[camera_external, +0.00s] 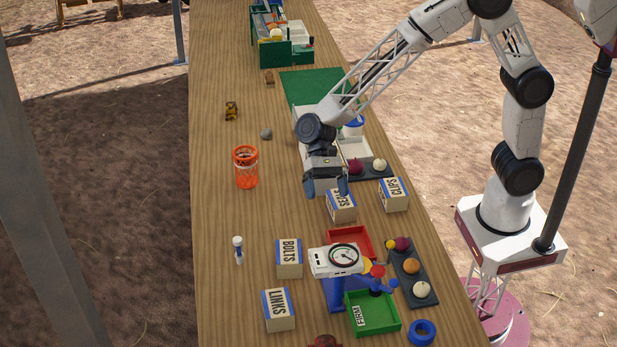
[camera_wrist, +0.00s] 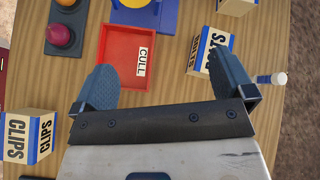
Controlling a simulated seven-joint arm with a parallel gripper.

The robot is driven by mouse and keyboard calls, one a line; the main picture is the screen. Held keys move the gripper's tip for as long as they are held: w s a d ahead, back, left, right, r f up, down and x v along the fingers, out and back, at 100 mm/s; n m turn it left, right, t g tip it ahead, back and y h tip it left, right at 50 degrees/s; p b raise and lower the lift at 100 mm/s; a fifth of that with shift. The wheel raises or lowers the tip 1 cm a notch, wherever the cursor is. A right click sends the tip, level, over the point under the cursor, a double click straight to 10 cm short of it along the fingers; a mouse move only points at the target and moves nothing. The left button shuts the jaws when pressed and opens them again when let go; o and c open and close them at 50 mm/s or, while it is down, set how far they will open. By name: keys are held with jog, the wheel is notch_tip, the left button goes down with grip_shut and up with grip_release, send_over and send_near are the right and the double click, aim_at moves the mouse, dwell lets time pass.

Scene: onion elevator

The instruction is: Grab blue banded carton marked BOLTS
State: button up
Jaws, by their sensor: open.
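The BOLTS carton (camera_external: 289,259) is a cream box with a blue band and black lettering. It stands on the wooden table, left of the red tray. In the wrist view the carton (camera_wrist: 205,57) is at the upper right, its lettering partly covered by my right-hand finger. My gripper (camera_external: 326,190) is open, with nothing seen between its fingers. It hangs above the table, beyond the BOLTS carton and close to another carton. The wrist view shows both fingers of my gripper (camera_wrist: 163,85) spread wide, with the red tray visible between them.
Similar cartons stand nearby: LINKS (camera_external: 279,310), CLIPS (camera_external: 394,195) and one under my gripper (camera_external: 341,207). A red tray (camera_external: 364,235), a dial scale (camera_external: 335,261) and a green tray (camera_external: 374,325) are to the right. A small vial (camera_external: 238,250) stands left. An orange mesh cup (camera_external: 246,167) stands farther back.

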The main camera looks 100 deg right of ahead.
aim_at(288, 247)
jog(key=w+f+m+y, duration=0.1)
jog(key=w+f, duration=0.2)
jog(key=w, duration=0.1)
jog(key=w+f+m+t+y, duration=0.1)
jog(key=w+f+m, duration=0.1)
jog(key=w+f, duration=0.1)
jog(key=w+f+m+t, duration=0.1)
jog(key=w+f+m, duration=0.1)
jog(key=w+f, duration=0.2)
jog(key=shift+w+f+y, duration=0.35)
jog(key=shift+f+y, duration=0.05)
jog(key=shift+f, duration=0.2)
jog(key=shift+a, duration=0.1)
jog(key=shift+x, duration=1.25)
jog(key=shift+x, duration=2.6)
jog(key=shift+c, duration=0.2)
jog(key=c, duration=1)
